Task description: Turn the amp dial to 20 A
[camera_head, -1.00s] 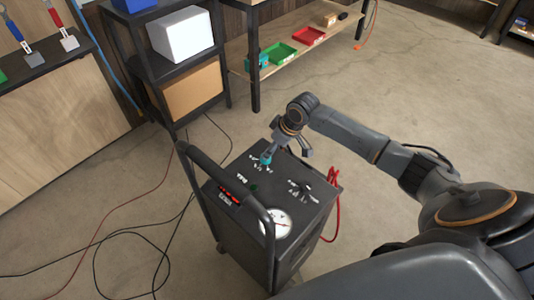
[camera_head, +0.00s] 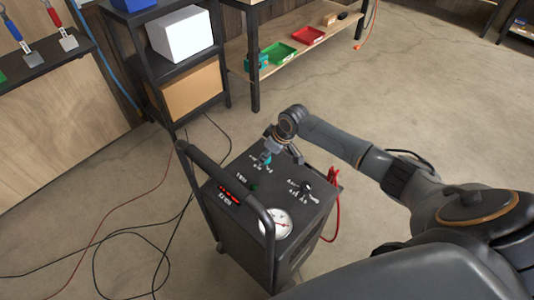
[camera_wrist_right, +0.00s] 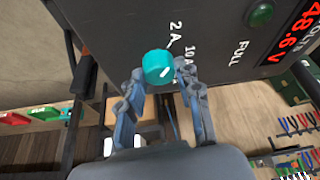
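The teal dial (camera_head: 267,158) is on the top panel of the dark cart (camera_head: 290,245). In the right wrist view the dial (camera_wrist_right: 158,66) has a white mark pointing to the lower right. My left gripper is not in view.
The panel also has a black knob (camera_head: 306,187), a round gauge (camera_head: 276,223), a red display (camera_head: 235,192) and a green button (camera_wrist_right: 261,14). The cart's handle (camera_head: 225,180) rises at its left. Cables lie on the floor. Shelves stand behind.

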